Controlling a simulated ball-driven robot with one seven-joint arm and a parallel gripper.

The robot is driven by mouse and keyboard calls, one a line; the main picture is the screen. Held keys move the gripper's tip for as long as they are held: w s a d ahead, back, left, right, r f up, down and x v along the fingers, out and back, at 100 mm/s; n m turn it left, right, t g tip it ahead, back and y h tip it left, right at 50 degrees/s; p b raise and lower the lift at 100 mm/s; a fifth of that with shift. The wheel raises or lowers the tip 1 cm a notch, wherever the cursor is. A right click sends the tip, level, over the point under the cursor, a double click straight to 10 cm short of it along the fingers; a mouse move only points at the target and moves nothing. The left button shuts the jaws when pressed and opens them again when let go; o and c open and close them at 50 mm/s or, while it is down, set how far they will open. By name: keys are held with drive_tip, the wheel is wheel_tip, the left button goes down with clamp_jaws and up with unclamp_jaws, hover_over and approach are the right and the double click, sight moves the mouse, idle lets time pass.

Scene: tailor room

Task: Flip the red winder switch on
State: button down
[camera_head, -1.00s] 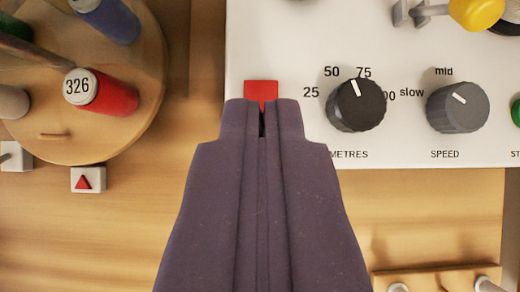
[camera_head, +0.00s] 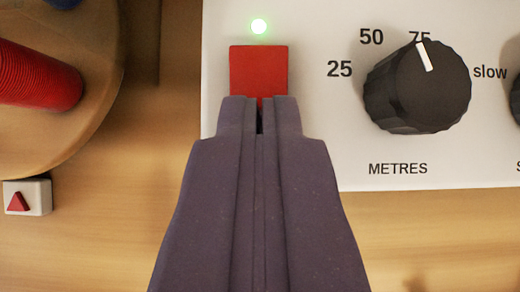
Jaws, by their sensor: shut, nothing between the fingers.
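The red winder switch (camera_head: 259,70) is a square red piece on the left end of the white panel (camera_head: 310,125). A small green light (camera_head: 258,26) glows just above it. My gripper (camera_head: 260,102) is shut and empty. Its fingertips overlap the lower edge of the red switch in the picture and hide that edge. I cannot tell whether they touch it.
A black METRES knob (camera_head: 417,88) stands right of the switch, its white line pointing near 75. A round wooden spool stand (camera_head: 45,135) with a red thread spool (camera_head: 38,77) is at the left. A small white block with a red triangle (camera_head: 27,197) sits below it.

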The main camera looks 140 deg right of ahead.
drive_tip(key=shift+r, duration=0.15)
drive_tip(key=shift+r+p, duration=0.7)
drive_tip(key=shift+p, duration=0.1)
